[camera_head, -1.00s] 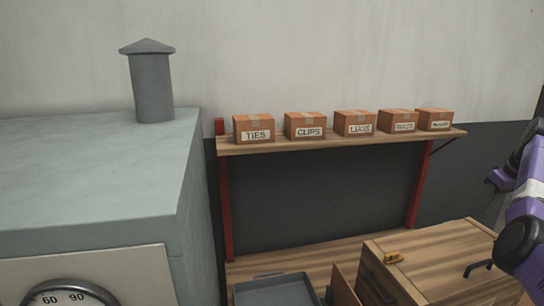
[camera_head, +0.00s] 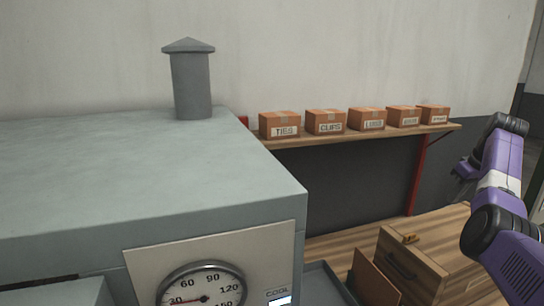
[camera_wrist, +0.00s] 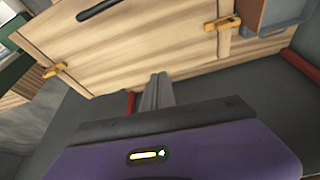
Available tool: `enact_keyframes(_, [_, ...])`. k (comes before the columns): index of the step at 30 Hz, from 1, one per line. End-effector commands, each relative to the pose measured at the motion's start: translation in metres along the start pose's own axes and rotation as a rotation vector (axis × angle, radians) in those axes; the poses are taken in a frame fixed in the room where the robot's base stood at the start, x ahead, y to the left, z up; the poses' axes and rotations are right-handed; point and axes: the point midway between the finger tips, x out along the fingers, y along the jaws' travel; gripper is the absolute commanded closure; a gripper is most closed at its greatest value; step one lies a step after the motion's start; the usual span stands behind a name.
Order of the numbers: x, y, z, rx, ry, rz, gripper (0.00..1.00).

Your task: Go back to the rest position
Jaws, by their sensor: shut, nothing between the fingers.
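My gripper (camera_wrist: 158,88) shows in the wrist view as two grey fingers closed together, with nothing between them. It points toward a wooden cabinet with pale boards (camera_wrist: 130,45), apart from it as far as I can tell. In the head view my purple arm (camera_head: 500,190) is at the right edge, bent, and the gripper itself cannot be made out there.
A large grey oven-like box (camera_head: 130,180) with a dial gauge (camera_head: 203,287) fills the left. A wall shelf (camera_head: 350,135) carries several labelled cartons (camera_head: 325,122). A wooden cabinet (camera_head: 440,245) and a grey tray (camera_head: 325,282) stand below it.

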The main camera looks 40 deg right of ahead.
Motion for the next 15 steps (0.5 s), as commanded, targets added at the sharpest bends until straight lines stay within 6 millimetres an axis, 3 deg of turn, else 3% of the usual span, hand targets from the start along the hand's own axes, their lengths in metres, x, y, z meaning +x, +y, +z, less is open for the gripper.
enact_keyframes(5, [-0.004, 0.016, -0.014, 0.048, 0.064, 0.063, 1.0])
enact_keyframes(15, [-0.039, 0.064, -0.052, 0.16, 0.289, 0.27, 1.0])
